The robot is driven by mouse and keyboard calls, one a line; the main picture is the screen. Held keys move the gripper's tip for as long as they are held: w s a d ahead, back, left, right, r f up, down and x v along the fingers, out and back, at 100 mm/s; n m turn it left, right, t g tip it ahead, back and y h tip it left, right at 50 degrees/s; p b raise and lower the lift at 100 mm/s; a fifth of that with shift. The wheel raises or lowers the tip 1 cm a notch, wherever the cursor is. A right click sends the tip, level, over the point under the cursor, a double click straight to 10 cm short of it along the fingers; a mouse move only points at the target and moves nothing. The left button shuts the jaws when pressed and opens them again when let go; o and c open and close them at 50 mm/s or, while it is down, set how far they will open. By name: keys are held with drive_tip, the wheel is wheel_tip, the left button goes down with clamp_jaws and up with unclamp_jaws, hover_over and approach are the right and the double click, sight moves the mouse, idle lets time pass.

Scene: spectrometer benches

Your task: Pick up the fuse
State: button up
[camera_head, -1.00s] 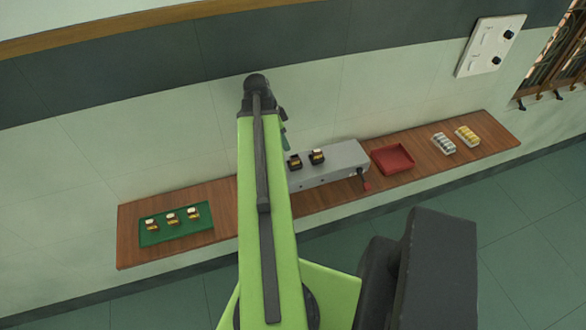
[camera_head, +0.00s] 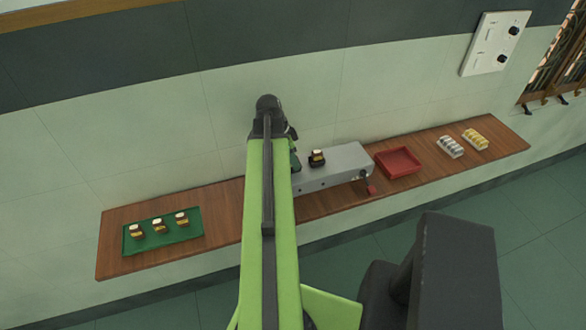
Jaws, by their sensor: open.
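My arm reaches up the middle of the picture over the wooden shelf. My gripper (camera_head: 294,157) shows only in part to the right of the arm's end, open, in front of the left part of a grey box (camera_head: 340,170). A small dark item with a pale top (camera_head: 317,158) stands on the box. Several similar white-topped, brown and gold items, such as the middle one (camera_head: 159,226), stand on a green mat (camera_head: 190,234) at the left. I cannot tell which of these is the fuse. The left part of the box is hidden behind my arm.
A red tray (camera_head: 398,163) stands right of the box, and a red-ended lever (camera_head: 370,188) sticks out from the box's front. Further right are a white rack (camera_head: 450,147) and a yellow one (camera_head: 475,140). A white panel (camera_head: 494,44) hangs on the wall.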

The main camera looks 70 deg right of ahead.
clamp_jaws()
drive_tip(key=shift+r, duration=0.2)
idle(0.3)
